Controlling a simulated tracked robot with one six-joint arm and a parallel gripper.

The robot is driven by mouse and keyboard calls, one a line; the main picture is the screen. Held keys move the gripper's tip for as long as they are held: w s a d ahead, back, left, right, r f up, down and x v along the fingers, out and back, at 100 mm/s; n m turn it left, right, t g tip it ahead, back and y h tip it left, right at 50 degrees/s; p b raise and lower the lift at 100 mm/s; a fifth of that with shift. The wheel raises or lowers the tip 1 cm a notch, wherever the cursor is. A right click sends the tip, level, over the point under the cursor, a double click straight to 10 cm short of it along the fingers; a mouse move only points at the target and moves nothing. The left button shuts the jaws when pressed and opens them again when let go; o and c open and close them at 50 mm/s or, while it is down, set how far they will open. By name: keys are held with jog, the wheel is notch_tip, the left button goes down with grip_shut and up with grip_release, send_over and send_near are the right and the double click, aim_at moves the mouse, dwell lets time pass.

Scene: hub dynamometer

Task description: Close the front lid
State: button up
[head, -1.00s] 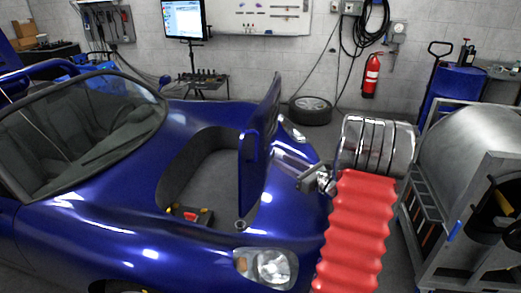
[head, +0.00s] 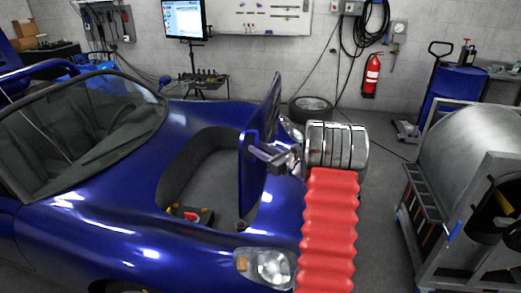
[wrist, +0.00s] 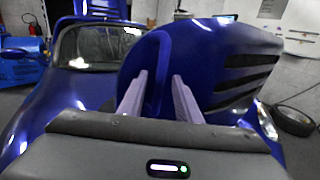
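The front lid (head: 262,120) of the blue car (head: 120,215) stands raised, nearly upright, over the open front compartment (head: 195,175). In the wrist view the lid (wrist: 225,65) fills the space ahead, with dark slots on its right part and a raised rim curving down between my fingers.
A black box with a red and yellow top (head: 190,215) sits inside the compartment. A headlight (head: 263,267) is at the car's near front corner. A tyre (head: 311,109) lies behind. A metal drum machine (head: 470,165) stands at the right, with free floor before it.

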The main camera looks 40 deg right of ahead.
grip_shut()
dwell(0.4)
dwell(0.4)
